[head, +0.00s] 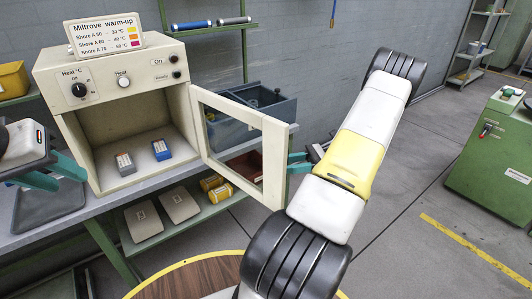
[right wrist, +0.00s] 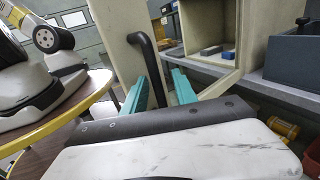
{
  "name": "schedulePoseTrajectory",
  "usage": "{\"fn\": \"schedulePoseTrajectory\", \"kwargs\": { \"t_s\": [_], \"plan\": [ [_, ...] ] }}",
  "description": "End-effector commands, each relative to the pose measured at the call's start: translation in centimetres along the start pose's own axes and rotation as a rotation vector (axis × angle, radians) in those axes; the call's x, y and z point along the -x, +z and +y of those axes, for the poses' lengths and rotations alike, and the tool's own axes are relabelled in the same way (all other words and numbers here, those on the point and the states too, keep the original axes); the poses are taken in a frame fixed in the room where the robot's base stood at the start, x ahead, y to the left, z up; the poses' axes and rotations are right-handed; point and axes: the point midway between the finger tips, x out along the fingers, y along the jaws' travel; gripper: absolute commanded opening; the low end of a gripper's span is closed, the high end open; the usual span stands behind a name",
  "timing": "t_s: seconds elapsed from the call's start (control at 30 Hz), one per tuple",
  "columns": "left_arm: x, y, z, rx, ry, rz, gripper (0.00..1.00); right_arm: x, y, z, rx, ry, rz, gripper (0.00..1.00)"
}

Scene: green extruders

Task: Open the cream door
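The cream door (head: 240,140), a frame with a clear window, stands swung wide open on the right side of the cream warming cabinet (head: 110,110). The door's edge also shows in the right wrist view (right wrist: 128,40). My right gripper (head: 298,162) is at the door's free edge. In the right wrist view its teal fingers (right wrist: 160,82) stand either side of the black bar handle (right wrist: 148,60), with narrow gaps visible. My left gripper (head: 70,181) is open and empty in front of the cabinet's left side.
A grey block (head: 124,162) and a blue block (head: 161,150) lie inside the cabinet. Grey bins (head: 270,103) stand behind the door. A round wooden table (head: 190,277) is at the front, and a green machine (head: 495,150) at the right.

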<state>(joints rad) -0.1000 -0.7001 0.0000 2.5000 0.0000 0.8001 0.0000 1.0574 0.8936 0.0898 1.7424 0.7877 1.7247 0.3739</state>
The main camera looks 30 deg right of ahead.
Motion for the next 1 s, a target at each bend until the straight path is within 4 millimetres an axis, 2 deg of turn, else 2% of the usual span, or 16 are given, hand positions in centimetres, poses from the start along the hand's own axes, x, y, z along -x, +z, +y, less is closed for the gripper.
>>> {"fn": "schedulePoseTrajectory", "kwargs": {
  "t_s": [0.13, 0.4, 0.5, 0.67, 1.0],
  "plan": [
    [0.0, 0.0, 0.0, 0.000, 0.000, 0.000, 0.36, 1.5, -0.1, 0.0, 0.000, -0.003, 0.001, 0.34],
    [0.0, 0.0, 0.0, 0.000, 0.000, 0.000, 0.36, 6.0, -0.1, 0.0, -0.001, -0.002, 0.002, 0.34],
    [0.0, 0.0, 0.0, 0.000, 0.000, 0.000, 0.36, 7.1, -0.1, -0.1, 0.000, -0.002, 0.001, 0.34],
    [0.0, 0.0, 0.0, 0.000, 0.000, 0.000, 0.36, 7.8, -0.1, 0.0, -0.001, 0.000, 0.001, 0.34],
    [0.0, 0.0, 0.0, 0.000, 0.000, 0.000, 0.36, 7.8, -0.1, 0.0, -0.001, 0.000, 0.001, 0.34]
  ]
}}
